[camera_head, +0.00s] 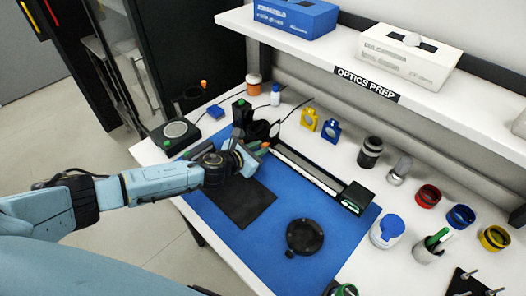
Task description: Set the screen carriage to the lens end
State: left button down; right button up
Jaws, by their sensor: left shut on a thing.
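My left gripper (257,152) reaches in from the left, over the far left part of the blue mat. It is shut at the left end of the dark rail (305,168), on what appears to be the screen carriage, mostly hidden by the gripper. The rail runs from there down to the right, with a pale strip along its side. A black block with a green marking (356,197) stands at the rail's right end. Dark round parts (262,130) stand just behind the gripper; I cannot tell whether one is the lens. My right gripper is out of view.
A black sheet (243,203) and a dark round disc (305,236) lie on the blue mat (270,255). Yellow and blue holders (330,130) stand behind the rail. A shelf (330,62) overhangs the back.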

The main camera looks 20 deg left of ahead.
pick_arm(q)
jog(key=c, duration=1.3)
grip_release()
jog(key=shift+s, duration=0.1)
jog(key=v, duration=1.3)
jog(key=shift+s+r+p, duration=0.1)
jog(key=shift+p, duration=0.25)
jog(key=shift+s, duration=0.1)
